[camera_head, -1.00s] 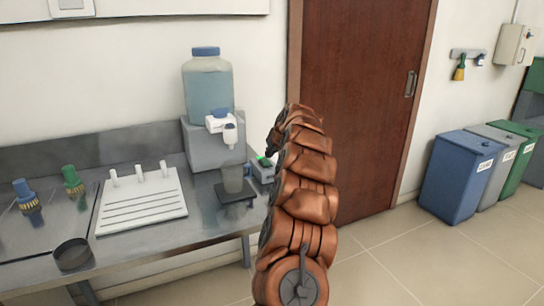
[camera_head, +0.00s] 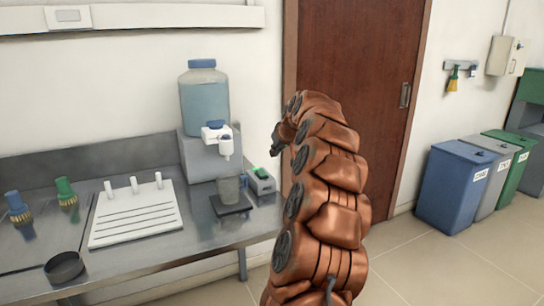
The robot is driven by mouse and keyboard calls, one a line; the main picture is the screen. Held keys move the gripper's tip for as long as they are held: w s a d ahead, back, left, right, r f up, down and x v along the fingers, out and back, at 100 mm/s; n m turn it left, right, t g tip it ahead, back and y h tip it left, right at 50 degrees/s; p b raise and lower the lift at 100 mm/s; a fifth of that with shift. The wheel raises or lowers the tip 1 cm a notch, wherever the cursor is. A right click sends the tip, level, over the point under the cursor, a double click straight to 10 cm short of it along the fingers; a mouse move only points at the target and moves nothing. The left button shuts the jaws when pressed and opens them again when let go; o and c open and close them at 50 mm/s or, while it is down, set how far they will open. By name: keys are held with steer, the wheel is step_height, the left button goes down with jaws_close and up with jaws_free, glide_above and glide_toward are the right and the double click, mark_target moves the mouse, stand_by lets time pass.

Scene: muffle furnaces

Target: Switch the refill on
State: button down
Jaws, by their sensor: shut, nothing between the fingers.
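A small grey box (camera_head: 264,187) with a green switch (camera_head: 261,173) on top sits at the right end of the metal counter. Whether the switch is on or off I cannot tell. Left of it stands a water dispenser with a clear blue-tinted tank (camera_head: 205,103) on a grey base (camera_head: 203,160). A cup (camera_head: 229,189) stands on a dark plate (camera_head: 232,207) below the spout (camera_head: 225,148). My gripper (camera_head: 273,156) is shut and empty, above the box and apart from it; my arm partly hides its fingers.
A white drying rack (camera_head: 135,222) with pegs, a dark round dish (camera_head: 65,268), a blue brush (camera_head: 16,204) and a green brush (camera_head: 66,190) are on the counter to the left. A brown door (camera_head: 350,60) is behind my arm; bins (camera_head: 451,190) stand far right.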

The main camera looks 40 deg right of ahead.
steer(key=shift+s+a+r, duration=0.2)
steer(key=shift+s+r, duration=0.2)
steer(key=shift+s, duration=0.1)
stand_by(0.4)
